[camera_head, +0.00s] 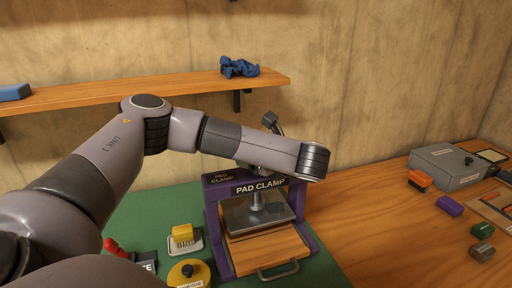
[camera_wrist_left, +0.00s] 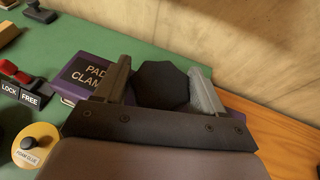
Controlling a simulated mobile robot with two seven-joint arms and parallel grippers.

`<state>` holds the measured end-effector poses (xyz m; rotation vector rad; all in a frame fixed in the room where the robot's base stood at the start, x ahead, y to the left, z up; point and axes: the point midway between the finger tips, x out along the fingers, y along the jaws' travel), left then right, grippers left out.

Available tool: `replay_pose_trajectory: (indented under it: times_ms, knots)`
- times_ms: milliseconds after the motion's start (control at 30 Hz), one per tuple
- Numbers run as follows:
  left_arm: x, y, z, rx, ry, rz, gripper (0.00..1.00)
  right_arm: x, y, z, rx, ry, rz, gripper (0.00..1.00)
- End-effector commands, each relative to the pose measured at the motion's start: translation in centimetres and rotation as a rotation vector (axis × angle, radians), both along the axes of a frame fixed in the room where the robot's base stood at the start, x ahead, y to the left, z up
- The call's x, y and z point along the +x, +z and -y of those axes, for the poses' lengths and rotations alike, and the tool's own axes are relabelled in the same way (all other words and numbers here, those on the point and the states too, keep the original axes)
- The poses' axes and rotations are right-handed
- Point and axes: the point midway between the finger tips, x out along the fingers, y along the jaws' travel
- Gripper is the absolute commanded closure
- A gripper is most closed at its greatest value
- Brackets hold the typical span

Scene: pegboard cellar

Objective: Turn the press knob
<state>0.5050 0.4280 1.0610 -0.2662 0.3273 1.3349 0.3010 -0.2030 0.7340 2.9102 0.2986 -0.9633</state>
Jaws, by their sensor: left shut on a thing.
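The press is a purple frame (camera_head: 213,213) labelled PAD CLAMP, with a metal plate (camera_head: 240,214) on a grey screw inside it. Its purple top (camera_wrist_left: 80,80) also shows in the left wrist view. The press knob (camera_wrist_left: 163,86) is black and many-sided, on top of the press. My left gripper (camera_wrist_left: 161,70) is shut on the knob, one finger on each side. In the head view my left wrist hangs over the press top and hides the knob and fingers. My right gripper is in neither view.
A wooden drawer board (camera_head: 265,250) with a handle lies under the plate. A grey box (camera_head: 447,168) stands right. Bare tabletop lies between.

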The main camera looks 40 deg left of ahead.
Motion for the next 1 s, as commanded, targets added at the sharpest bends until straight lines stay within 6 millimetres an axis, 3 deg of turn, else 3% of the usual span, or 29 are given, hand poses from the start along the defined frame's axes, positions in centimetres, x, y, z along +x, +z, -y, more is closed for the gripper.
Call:
replay_pose_trajectory:
  times_ms: [300, 700, 1000]
  knots:
    - [0.0, 0.1, 0.1, 0.005, 0.195, -0.004, 0.61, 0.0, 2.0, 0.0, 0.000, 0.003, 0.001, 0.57]
    - [0.0, -0.1, 0.1, 0.003, 0.536, 0.003, 0.61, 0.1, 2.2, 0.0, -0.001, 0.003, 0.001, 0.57]
    - [0.0, -0.2, 0.1, -0.001, 0.698, 0.001, 0.61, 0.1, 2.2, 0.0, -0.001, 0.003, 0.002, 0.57]
